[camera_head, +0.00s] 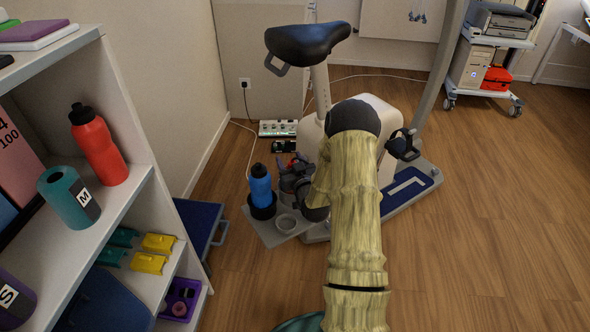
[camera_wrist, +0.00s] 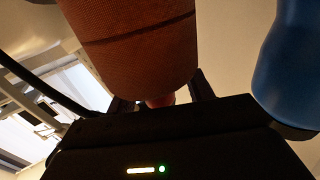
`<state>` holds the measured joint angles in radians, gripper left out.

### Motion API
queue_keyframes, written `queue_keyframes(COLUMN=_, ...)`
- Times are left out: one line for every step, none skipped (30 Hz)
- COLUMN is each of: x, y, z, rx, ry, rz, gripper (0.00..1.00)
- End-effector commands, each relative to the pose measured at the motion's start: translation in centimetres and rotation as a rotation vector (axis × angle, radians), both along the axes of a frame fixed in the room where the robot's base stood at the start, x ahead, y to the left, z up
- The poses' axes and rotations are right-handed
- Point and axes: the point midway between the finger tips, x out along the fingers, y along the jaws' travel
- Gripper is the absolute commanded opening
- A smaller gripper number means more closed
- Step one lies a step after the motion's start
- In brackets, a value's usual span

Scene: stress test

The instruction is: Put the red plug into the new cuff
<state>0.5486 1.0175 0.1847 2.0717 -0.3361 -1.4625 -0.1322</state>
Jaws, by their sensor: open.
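My gripper (camera_head: 291,178) is at the platform beside the exercise bike, just right of a blue bottle. In the wrist view, the two dark fingers of my gripper (camera_wrist: 160,98) stand apart. A small pinkish-red piece (camera_wrist: 160,100), perhaps the red plug, shows between them at the foot of a large orange-brown cylinder (camera_wrist: 130,40). The cylinder has a dark line across it and fills the upper middle. I cannot tell whether the fingers touch the piece. A teal cuff-like cylinder marked M (camera_head: 62,190) and a purple one marked S (camera_head: 12,290) are on the left shelf. Which cuff is new is unclear.
The blue bottle (camera_head: 261,186) stands in a holder close to my gripper; it also shows in the wrist view (camera_wrist: 287,70). The bike (camera_head: 385,125) stands behind. A red bottle (camera_head: 97,145) is on the shelf. Floor at right is clear.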

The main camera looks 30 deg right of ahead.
Motion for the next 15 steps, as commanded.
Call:
queue_keyframes(x=-0.3, y=0.0, z=0.0, rx=0.000, ry=0.001, rz=0.000, gripper=0.52)
queue_keyframes(x=-0.5, y=0.0, z=0.0, rx=0.000, ry=0.002, rz=0.000, gripper=0.52)
queue_keyframes(x=-0.9, y=0.1, z=0.0, rx=0.000, ry=0.002, rz=0.000, gripper=0.52)
queue_keyframes(x=-1.2, y=0.1, z=0.0, rx=0.000, ry=0.003, rz=0.000, gripper=0.52)
queue_keyframes(x=-1.6, y=0.1, z=0.0, rx=0.000, ry=0.003, rz=0.000, gripper=0.52)
queue_keyframes(x=-2.2, y=0.2, z=0.0, rx=0.000, ry=0.004, rz=0.000, gripper=0.52)
queue_keyframes(x=-2.7, y=0.2, z=0.1, rx=0.001, ry=0.004, rz=-0.001, gripper=0.52)
queue_keyframes(x=-3.3, y=0.3, z=0.1, rx=0.001, ry=0.004, rz=-0.002, gripper=0.52)
queue_keyframes(x=-4.0, y=0.4, z=0.0, rx=0.002, ry=0.005, rz=-0.002, gripper=0.52)
queue_keyframes(x=-4.6, y=0.5, z=0.0, rx=0.003, ry=0.006, rz=-0.001, gripper=0.52)
queue_keyframes(x=-5.2, y=0.5, z=0.0, rx=0.003, ry=0.005, rz=-0.001, gripper=0.52)
queue_keyframes(x=-6.0, y=0.6, z=0.1, rx=0.003, ry=0.005, rz=-0.001, gripper=0.52)
queue_keyframes(x=-6.7, y=0.7, z=0.0, rx=0.002, ry=0.006, rz=-0.001, gripper=0.52)
queue_keyframes(x=-7.3, y=0.7, z=0.0, rx=0.002, ry=0.005, rz=-0.002, gripper=0.52)
queue_keyframes(x=-8.0, y=0.9, z=0.0, rx=0.003, ry=0.006, rz=-0.001, gripper=0.52)
